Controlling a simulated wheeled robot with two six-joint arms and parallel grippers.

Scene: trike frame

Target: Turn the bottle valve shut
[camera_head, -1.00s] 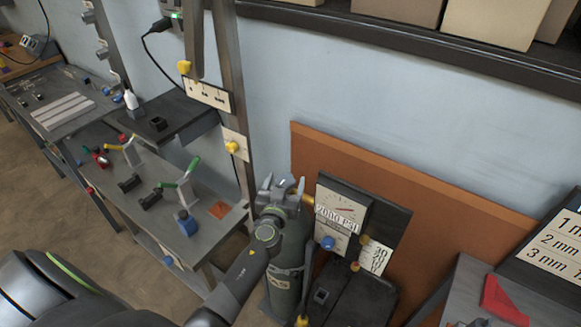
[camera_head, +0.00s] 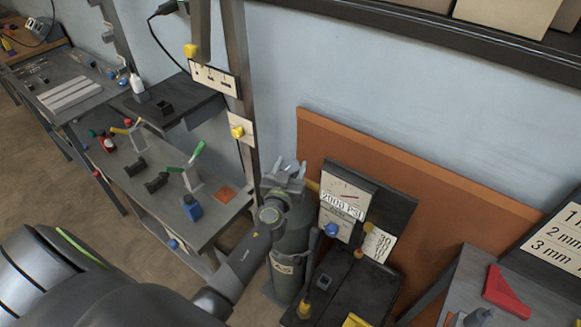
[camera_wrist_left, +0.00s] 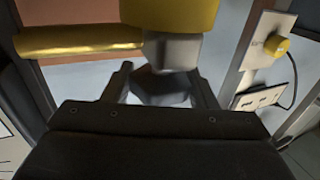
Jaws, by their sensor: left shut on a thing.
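The dark green gas bottle (camera_head: 291,240) stands upright in front of the orange-brown panel, with a gauge panel reading 2000 PSI at its right. My left gripper (camera_head: 285,176) is at the top of the bottle, over its valve. In the left wrist view my left gripper (camera_wrist_left: 163,88) has its two fingers on either side of a dark grey faceted valve knob (camera_wrist_left: 163,90), shut on it. A yellow-brass valve body (camera_wrist_left: 80,42) lies just beyond the knob. In the head view the fingers and wrist partly hide the valve. My right gripper is not in view.
The gauge panel (camera_head: 346,199) stands close to the right of the bottle, above a dark box. A grey workbench (camera_head: 217,208) with several small tools and clamps is to the left. A metal post (camera_head: 243,110) rises behind the bench.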

